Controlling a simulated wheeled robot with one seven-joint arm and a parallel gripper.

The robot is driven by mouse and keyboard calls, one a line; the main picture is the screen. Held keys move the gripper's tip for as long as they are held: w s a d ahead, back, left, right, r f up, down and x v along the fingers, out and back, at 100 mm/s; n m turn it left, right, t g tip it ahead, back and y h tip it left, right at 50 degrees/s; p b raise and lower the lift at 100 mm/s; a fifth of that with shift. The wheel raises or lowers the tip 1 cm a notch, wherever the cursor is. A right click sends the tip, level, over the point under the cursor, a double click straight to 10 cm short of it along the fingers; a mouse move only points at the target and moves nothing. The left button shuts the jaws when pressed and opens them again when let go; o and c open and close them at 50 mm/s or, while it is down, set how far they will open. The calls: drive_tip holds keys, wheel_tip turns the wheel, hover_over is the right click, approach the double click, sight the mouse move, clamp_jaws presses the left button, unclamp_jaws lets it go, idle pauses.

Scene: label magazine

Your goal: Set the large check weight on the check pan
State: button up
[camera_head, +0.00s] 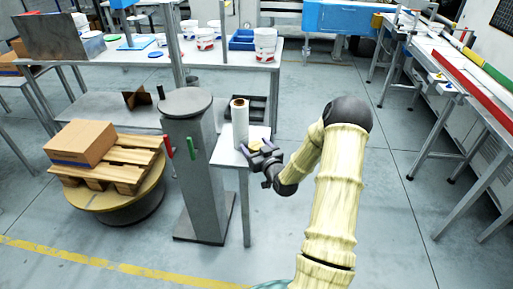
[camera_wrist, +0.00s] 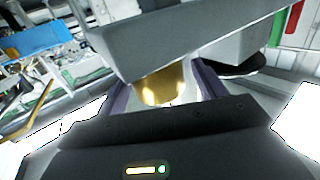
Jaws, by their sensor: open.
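My gripper (camera_head: 262,156) is over the small white side table (camera_head: 227,155) at the centre of the head view. In the wrist view, a brass cylinder (camera_wrist: 162,88), which looks like the check weight, is between the two open fingers (camera_wrist: 165,92). Its upper part is hidden behind a grey block in the foreground. I cannot tell whether the fingers touch it. In the head view only a small yellowish patch shows by the fingers. A dark round disc (camera_wrist: 236,66) lies beyond the right finger in the wrist view. I cannot clearly identify the check pan.
A white roll (camera_head: 240,122) stands upright on the side table behind my gripper. A grey column (camera_head: 205,170) with a round top stands to its left. A pallet (camera_head: 110,168) bearing a cardboard box (camera_head: 80,143) is farther left. The floor right of my arm is clear up to the conveyor.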

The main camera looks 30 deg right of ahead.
drive_tip(key=shift+r, duration=0.15)
drive_tip(key=s, duration=1.2)
drive_tip(key=shift+r+b, duration=0.3)
drive_tip(key=shift+b, duration=0.1)
drive_tip(key=a+f+n+g, duration=0.1)
drive_tip(key=a+n+g, duration=0.1)
drive_tip(key=a+g, duration=0.55)
drive_tip(key=s+a+r+m+g, duration=0.1)
drive_tip(key=s+a+r+g, duration=0.1)
drive_tip(key=s+a, duration=0.3)
drive_tip(key=s+a+r+m+g, duration=0.1)
drive_tip(key=s+a+r+g, duration=0.2)
drive_tip(key=s, duration=0.7)
drive_tip(key=a+g, duration=0.2)
drive_tip(key=shift+s+a+r, duration=0.35)
drive_tip(key=shift+a, duration=0.05)
